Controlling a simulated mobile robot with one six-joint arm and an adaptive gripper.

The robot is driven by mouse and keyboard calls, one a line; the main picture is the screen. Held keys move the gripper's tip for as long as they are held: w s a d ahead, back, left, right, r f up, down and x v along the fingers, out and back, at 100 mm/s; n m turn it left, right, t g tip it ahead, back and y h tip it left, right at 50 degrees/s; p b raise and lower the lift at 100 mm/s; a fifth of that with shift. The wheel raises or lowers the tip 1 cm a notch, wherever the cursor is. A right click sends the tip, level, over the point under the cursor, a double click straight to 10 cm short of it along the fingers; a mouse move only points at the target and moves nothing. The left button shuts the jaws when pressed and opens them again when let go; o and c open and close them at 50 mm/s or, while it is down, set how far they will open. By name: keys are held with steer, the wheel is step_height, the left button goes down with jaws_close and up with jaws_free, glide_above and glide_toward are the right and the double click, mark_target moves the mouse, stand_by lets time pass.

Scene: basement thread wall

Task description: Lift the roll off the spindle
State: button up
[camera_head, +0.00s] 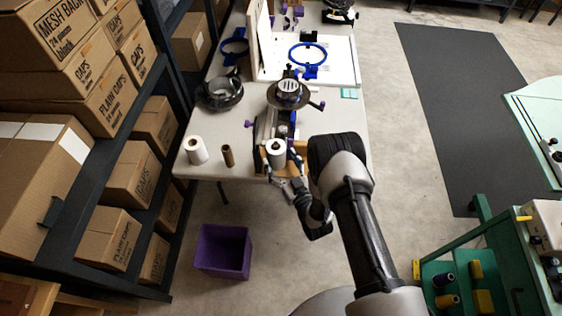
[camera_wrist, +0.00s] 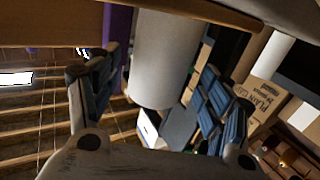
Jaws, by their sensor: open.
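The white roll (camera_head: 277,148) sits upright at the front end of the machine on the table, its dark centre hole facing up. The spindle inside it is mostly hidden. My gripper (camera_head: 281,166) is at the table's front edge, with its fingers on either side of the roll. In the wrist view the roll (camera_wrist: 163,60) hangs large between the two blue-grey fingers of my gripper (camera_wrist: 158,88). The fingers are open, and a gap shows on the right side; contact on the left is hard to tell.
A second white roll (camera_head: 196,150) and a brown tube (camera_head: 228,156) stand left on the white table (camera_head: 345,125). The machine (camera_head: 288,95) is behind the roll. A purple bin (camera_head: 223,251) is on the floor. Shelves with boxes (camera_head: 130,188) line the left.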

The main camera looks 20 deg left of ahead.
steer(key=shift+c, duration=0.2)
steer(key=c, duration=1.2)
steer(key=shift+o, duration=0.2)
step_height(320, 180, up, 14)
steer(key=p, duration=1)
step_height(320, 180, up, 4)
steer(key=p, duration=0.2)
steer(key=shift+p, duration=0.35)
